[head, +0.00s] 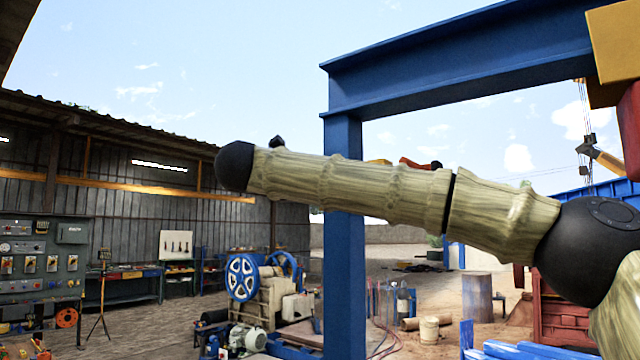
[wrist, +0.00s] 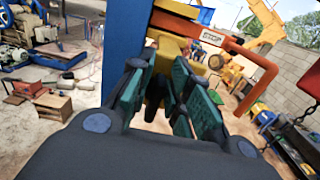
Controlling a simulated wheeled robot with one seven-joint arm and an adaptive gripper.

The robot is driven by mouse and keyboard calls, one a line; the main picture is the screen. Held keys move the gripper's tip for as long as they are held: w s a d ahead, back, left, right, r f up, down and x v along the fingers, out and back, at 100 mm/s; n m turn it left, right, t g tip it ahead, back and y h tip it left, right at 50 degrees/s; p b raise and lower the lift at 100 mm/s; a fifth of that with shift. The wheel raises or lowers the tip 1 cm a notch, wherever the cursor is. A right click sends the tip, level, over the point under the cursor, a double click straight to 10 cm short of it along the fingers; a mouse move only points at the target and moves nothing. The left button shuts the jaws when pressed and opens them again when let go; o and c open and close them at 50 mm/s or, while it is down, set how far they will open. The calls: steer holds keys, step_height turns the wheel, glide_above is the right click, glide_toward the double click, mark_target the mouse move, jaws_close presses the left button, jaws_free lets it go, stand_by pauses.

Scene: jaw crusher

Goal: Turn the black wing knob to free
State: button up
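My gripper (wrist: 159,68) shows in the wrist view with green ribbed finger pads. The fingers stand apart, with yellow visible between them. A dark shape sits by the fingertips in front of a yellow block (wrist: 172,27). I cannot tell whether this shape is the black wing knob or part of a finger, nor whether the pads touch anything. In the head view my arm crosses the picture and my gripper is not clearly visible. I cannot make out the wing knob there.
A blue steel post (head: 344,250) stands behind my arm in the head view, and it also shows left of the fingers in the wrist view (wrist: 127,35). An orange pipe (wrist: 262,65) bends close on the right. A grey control panel (head: 40,262) stands far left.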

jaws_close()
steer(key=n+b, duration=0.2)
steer(key=n, duration=0.1)
steer(key=shift+w+a+f+b, duration=0.15)
steer(key=shift+a+f+b, duration=0.05)
steer(key=shift+b, duration=0.2)
steer(key=shift+w+a+f+n+b, duration=0.15)
steer(key=shift+a+f+n, duration=0.15)
steer(key=shift+n, duration=2.2)
steer(key=shift+w+a+f+n+b, duration=0.2)
steer(key=shift+f+n, duration=0.1)
steer(key=shift+n, duration=2.2)
steer(key=shift+w+a+f+n+b, duration=0.1)
steer(key=shift+w+a+f+n, duration=0.15)
steer(key=shift+n, duration=2.25)
steer(key=shift+s+f, duration=0.1)
